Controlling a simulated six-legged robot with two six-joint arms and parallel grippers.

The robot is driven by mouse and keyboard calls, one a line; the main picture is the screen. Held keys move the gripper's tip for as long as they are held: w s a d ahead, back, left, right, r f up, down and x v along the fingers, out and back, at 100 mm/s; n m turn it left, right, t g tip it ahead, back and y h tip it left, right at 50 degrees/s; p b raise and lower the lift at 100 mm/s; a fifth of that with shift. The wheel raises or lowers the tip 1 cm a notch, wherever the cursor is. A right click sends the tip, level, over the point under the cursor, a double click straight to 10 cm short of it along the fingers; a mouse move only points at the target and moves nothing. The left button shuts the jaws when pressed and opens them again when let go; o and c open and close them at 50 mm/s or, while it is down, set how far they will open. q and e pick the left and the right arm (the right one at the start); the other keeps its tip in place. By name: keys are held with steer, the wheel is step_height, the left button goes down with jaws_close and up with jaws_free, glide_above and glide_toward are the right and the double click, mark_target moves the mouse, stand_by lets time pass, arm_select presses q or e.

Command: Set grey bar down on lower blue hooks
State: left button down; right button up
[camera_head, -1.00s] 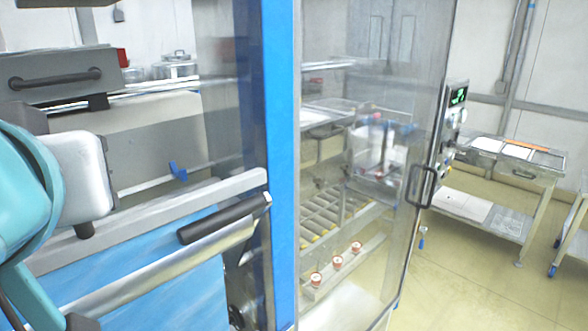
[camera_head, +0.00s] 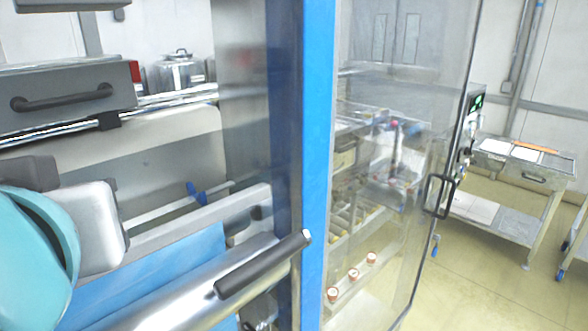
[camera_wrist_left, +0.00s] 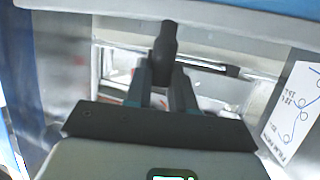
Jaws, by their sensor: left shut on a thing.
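In the left wrist view my left gripper (camera_wrist_left: 165,78) is shut on a dark grey, rounded piece, which I take to be the grey bar (camera_wrist_left: 166,42). It is seen nearly end-on and most of its length is hidden. In the head view my teal and white left arm comes in at the left edge, in front of the machine; its fingertips are hidden there. A blue hook (camera_head: 197,193) shows inside the machine, right of my wrist, by a thin light rod. I cannot tell whether it is an upper or lower hook. My right gripper is not in view.
A blue post (camera_head: 317,160) and a clear door (camera_head: 400,110) stand to the right. A grey box with a handle (camera_head: 65,97) sits above my wrist.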

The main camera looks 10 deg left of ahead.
arm_select(q)
steer(key=w+a, duration=1.2)
steer(key=a, duration=0.4)
steer(key=f+b, duration=0.3)
steer(key=f, duration=0.1)
steer(key=f+b, duration=0.2)
steer(key=f, duration=0.2)
steer(key=shift+d+b, duration=0.2)
steer(key=shift+b, duration=0.2)
steer(key=shift+d+r, duration=0.1)
steer(key=shift+r, duration=0.2)
steer(key=shift+s+r, duration=0.1)
steer(key=shift+r, duration=0.05)
steer(key=shift+s, duration=0.1)
steer(key=shift+a, duration=0.2)
steer(key=shift+f, duration=0.4)
steer(key=c, duration=1)
jaws_free()
steer(key=shift+d, duration=0.15)
steer(key=shift+o, duration=0.2)
steer(key=shift+r, duration=0.1)
